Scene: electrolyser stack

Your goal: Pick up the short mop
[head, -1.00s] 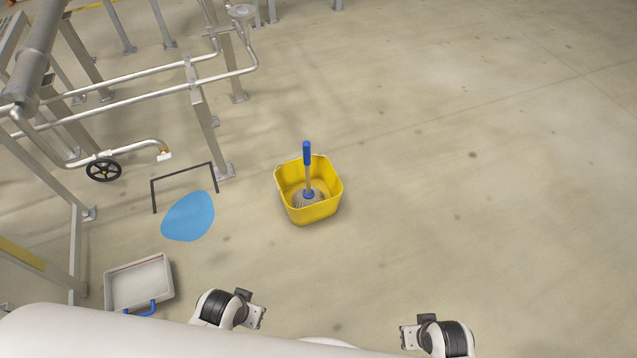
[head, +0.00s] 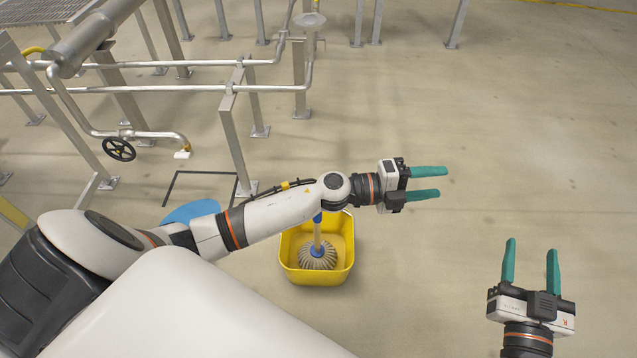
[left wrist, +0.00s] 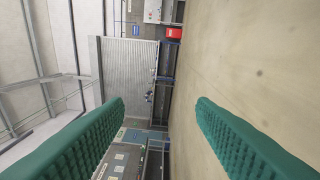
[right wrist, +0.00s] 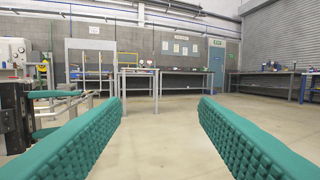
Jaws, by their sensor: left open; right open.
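The short mop (head: 318,256) stands upright in the yellow bucket (head: 292,270) in the head view, its grey strands on the bucket floor. My left arm crosses above it and hides the top of its blue handle. My left gripper (head: 427,183) is open and empty, to the right of the mop, pointing right. My right gripper (head: 531,262) is open and empty, further right and nearer to me, pointing away. Both wrist views show spread green fingers with nothing between them; neither shows the mop.
A blue puddle (head: 190,212) and a black frame (head: 202,173) on the floor lie left of the bucket, partly behind my left arm. Pipes with a black handwheel (head: 119,150) and metal posts (head: 232,130) stand at the left. The floor right of the bucket is clear.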

